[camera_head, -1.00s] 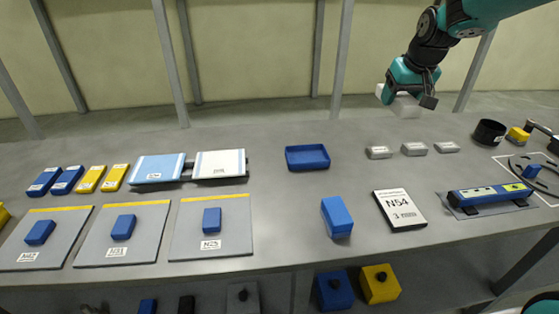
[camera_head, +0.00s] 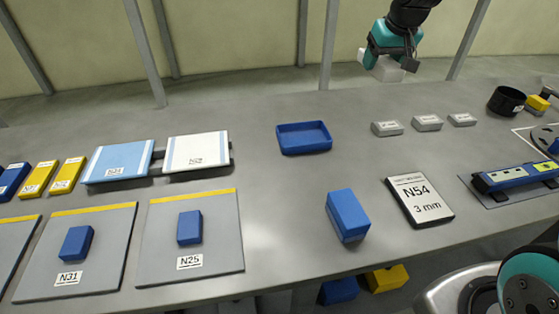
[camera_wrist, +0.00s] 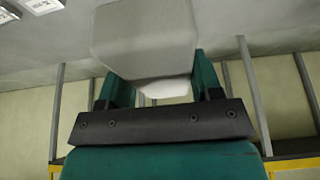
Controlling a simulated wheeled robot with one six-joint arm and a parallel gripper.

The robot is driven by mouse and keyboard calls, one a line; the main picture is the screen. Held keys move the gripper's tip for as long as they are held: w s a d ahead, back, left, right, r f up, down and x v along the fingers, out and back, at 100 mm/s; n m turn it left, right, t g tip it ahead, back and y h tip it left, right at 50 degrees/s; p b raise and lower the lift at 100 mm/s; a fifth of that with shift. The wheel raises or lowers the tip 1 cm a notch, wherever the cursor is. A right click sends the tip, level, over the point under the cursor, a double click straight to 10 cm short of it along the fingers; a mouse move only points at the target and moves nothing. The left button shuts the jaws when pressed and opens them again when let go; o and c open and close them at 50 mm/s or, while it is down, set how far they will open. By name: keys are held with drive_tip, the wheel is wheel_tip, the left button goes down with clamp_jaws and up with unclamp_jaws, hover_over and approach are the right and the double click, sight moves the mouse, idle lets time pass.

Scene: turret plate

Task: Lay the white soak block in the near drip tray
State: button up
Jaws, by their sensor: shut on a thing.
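My gripper (camera_head: 391,58) is shut on the white soak block (camera_head: 387,71), held in the air behind the table's far edge. The pale block (camera_wrist: 145,38) fills the upper middle of the wrist view, between the green fingers. The only open tray in the head view is a shallow blue tray (camera_head: 304,149) on the table, left of my gripper and nearer the camera. It looks empty. I cannot tell whether it is the near drip tray; no second one shows.
Several grey labelled blocks (camera_head: 387,129) stand right of the tray. A tall blue block (camera_head: 347,215) and the N54 sign (camera_head: 420,199) are nearer the front. A black round cup (camera_head: 506,101) is at the right. Bare table lies around the blue tray.

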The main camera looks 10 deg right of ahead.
sight(358, 144)
wheel_tip(358, 144, down, 3)
drive_tip(key=shift+w+f+b, duration=0.1)
drive_tip(key=shift+f+b, duration=0.1)
drive_tip(key=shift+b, duration=1.05)
wheel_tip(358, 144, down, 20)
drive_tip(key=p, duration=0.3)
drive_tip(key=o, duration=0.9)
drive_tip(key=shift+o, duration=0.2)
